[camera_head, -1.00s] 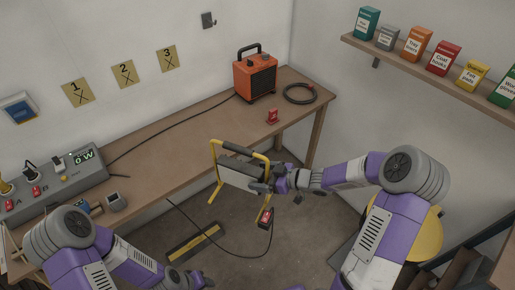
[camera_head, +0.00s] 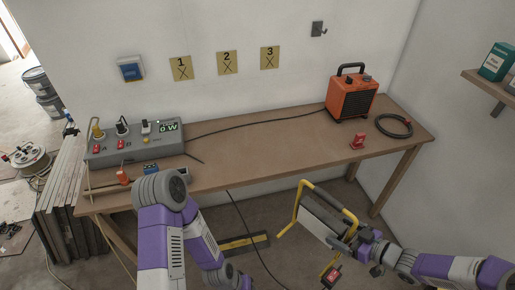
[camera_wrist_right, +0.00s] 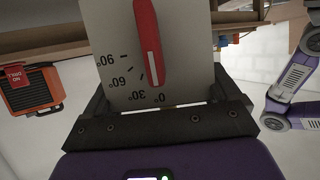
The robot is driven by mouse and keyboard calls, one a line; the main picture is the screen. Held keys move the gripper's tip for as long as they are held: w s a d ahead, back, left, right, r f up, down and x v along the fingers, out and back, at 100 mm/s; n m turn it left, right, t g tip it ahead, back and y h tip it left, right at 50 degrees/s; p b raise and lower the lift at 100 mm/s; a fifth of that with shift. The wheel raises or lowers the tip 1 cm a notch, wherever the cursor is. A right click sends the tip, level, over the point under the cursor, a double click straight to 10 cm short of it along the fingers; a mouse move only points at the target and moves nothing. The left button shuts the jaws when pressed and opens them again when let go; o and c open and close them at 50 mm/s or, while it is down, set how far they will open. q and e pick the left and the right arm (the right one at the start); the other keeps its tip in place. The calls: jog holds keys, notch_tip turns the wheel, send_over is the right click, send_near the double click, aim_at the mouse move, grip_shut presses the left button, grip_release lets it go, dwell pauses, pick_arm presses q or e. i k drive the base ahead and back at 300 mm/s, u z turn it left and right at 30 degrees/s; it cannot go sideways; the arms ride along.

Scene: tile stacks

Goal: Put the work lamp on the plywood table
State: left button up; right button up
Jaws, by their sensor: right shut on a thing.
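The work lamp (camera_head: 322,222) has a yellow tube frame and a grey panel. It hangs tilted in the air in front of the table's right part. My right gripper (camera_head: 366,243) is shut on it from the right. In the right wrist view, a grey angle-scale plate with a red pointer (camera_wrist_right: 148,45) stands between the jaws (camera_wrist_right: 160,112).
On the table are an orange heater (camera_head: 352,98), a coiled black hose (camera_head: 395,126), a small red item (camera_head: 358,141) and a grey socket box (camera_head: 134,143). A cable crosses the back. The table's middle is clear. A red switch box (camera_head: 331,276) hangs by the lamp.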

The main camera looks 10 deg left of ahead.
aim_at(242, 147)
jog(key=z, duration=0.9)
jog(key=k, duration=1.15)
jog(key=u, duration=1.6)
jog(key=i, duration=0.5)
jog(key=u, duration=0.05)
